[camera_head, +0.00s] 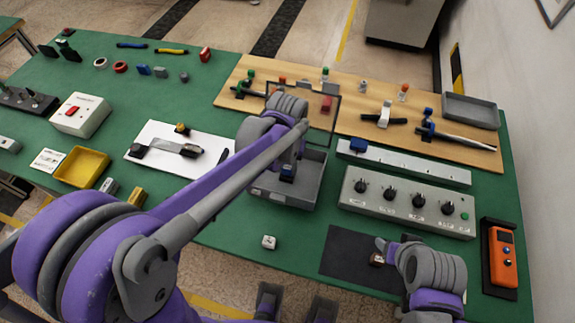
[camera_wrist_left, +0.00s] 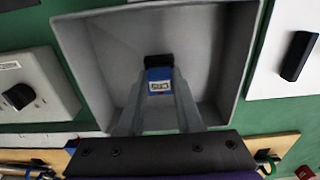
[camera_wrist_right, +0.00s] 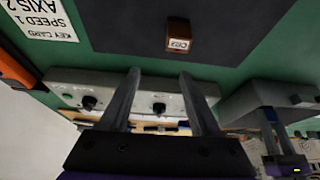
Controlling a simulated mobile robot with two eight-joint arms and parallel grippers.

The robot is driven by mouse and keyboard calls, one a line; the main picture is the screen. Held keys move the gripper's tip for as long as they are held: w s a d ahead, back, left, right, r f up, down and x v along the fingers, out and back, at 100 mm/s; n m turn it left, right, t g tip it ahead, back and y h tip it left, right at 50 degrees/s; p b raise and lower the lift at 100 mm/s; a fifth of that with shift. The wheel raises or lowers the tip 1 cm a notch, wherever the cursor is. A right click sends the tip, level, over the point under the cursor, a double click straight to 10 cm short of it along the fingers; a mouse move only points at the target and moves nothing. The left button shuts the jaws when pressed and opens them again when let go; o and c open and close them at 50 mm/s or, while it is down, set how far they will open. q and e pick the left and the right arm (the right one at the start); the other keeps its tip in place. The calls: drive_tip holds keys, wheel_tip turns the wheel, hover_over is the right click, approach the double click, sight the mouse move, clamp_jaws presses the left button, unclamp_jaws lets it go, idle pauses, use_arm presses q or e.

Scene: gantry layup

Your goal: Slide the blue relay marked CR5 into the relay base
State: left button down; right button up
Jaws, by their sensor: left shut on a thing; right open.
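The blue relay (camera_wrist_left: 158,86) has a white label too small to read and a black end. My left gripper (camera_wrist_left: 160,95) is shut on it, inside the grey open bin (camera_wrist_left: 85,75). In the head view the relay (camera_head: 288,172) shows small, low in the bin (camera_head: 284,195), partly behind my left arm. I cannot tell if it touches the bin floor. A white strip (camera_head: 410,168) carries a blue block (camera_head: 358,145); I cannot tell whether this is the relay base. My right gripper (camera_wrist_right: 160,80) is open and empty, near a brown labelled block (camera_wrist_right: 178,38) on a dark mat (camera_wrist_right: 120,25).
A grey panel with black knobs (camera_head: 408,202) stands behind the mat. An orange handheld device (camera_head: 502,257) lies at right. A wooden board (camera_head: 465,150) with tools lies at the back.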

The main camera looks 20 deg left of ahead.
sight(288, 167)
use_arm(q)
drive_tip(key=shift+f, duration=0.4)
use_arm(e)
drive_tip(key=shift+f, duration=0.3)
use_arm(q)
drive_tip(key=c, duration=0.5)
unclamp_jaws()
wheel_tip(288, 167, up, 11)
drive_tip(key=shift+f+p, duration=0.1)
drive_tip(key=shift+p, duration=0.25)
use_arm(e)
drive_tip(key=shift+w+r, duration=0.1)
drive_tip(key=shift+r, duration=0.55)
